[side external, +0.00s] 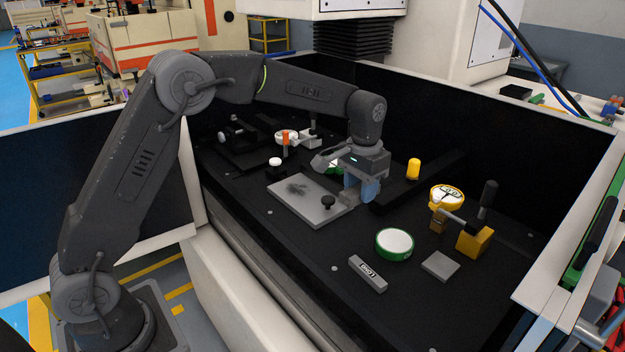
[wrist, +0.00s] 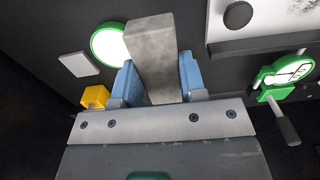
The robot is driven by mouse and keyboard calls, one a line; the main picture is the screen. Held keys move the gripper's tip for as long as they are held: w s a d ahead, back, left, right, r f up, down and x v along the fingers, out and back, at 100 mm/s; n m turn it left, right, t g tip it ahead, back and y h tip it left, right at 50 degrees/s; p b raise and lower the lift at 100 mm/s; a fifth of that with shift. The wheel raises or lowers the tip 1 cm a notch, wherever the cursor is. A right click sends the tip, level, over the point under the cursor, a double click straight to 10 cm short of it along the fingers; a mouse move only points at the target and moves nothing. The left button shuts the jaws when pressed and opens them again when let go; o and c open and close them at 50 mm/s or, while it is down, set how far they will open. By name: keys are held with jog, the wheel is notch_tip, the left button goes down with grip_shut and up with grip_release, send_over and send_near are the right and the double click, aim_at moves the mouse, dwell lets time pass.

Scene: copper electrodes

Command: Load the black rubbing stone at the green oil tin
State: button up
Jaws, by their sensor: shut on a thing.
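My gripper (side external: 361,194) points down at mid-table. In the wrist view its blue fingers (wrist: 157,70) are shut on a grey rectangular block (wrist: 152,45). The fingers mostly hide this block in the side view. I cannot tell that the block is the black rubbing stone. The green tin (side external: 394,244) has a white round top and stands on the table, apart from my gripper and nearer the side camera. It also shows in the wrist view (wrist: 108,43), left of the held block and partly covered by it.
A grey plate (side external: 290,193) with a dark smudge and black knob (side external: 328,202) lies beside my gripper. A labelled grey bar (side external: 367,275) and grey square (side external: 440,266) lie near the tin. A yellow gauge stand (side external: 474,240) is at right. A green gauge (wrist: 283,72) shows too.

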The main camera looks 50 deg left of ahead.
send_over(395, 240)
jog(key=shift+f, duration=3.55)
jog(key=shift+f, duration=0.65)
jog(key=shift+r, duration=0.1)
jog(key=shift+r, duration=3.5)
jog(key=shift+a, duration=0.15)
